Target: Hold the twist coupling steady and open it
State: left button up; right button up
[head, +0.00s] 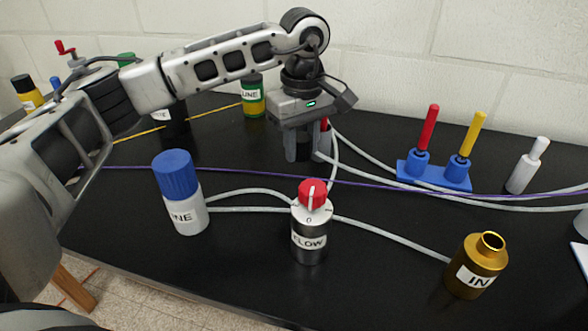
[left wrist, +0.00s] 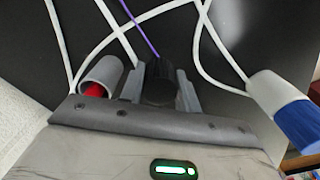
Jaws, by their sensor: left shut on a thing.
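My left gripper (head: 304,156) points down at the black tabletop, behind the silver FLOW cylinder. It is shut on a black ribbed cylinder (left wrist: 158,80), which stands between its two grey fingers in the left wrist view; the fingers hide much of it in the head view. Several labelled couplings stand about, and I cannot tell which one the task names. A white cylinder with a blue cap (head: 183,190) is labelled LINE. The silver FLOW cylinder (head: 310,235) has a red knob on top. My right gripper is not in view.
A brass IN fitting (head: 476,265) stands at front right. White hoses and a purple cord cross the table. A green-yellow LINE cylinder (head: 253,98) stands behind.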

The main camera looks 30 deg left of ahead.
pick_arm(q)
jog(key=shift+f, duration=2.95)
jog(key=shift+f, duration=0.2)
jog(key=o, duration=1.1)
jog(key=shift+c, duration=0.2)
jog(key=shift+r, duration=0.15)
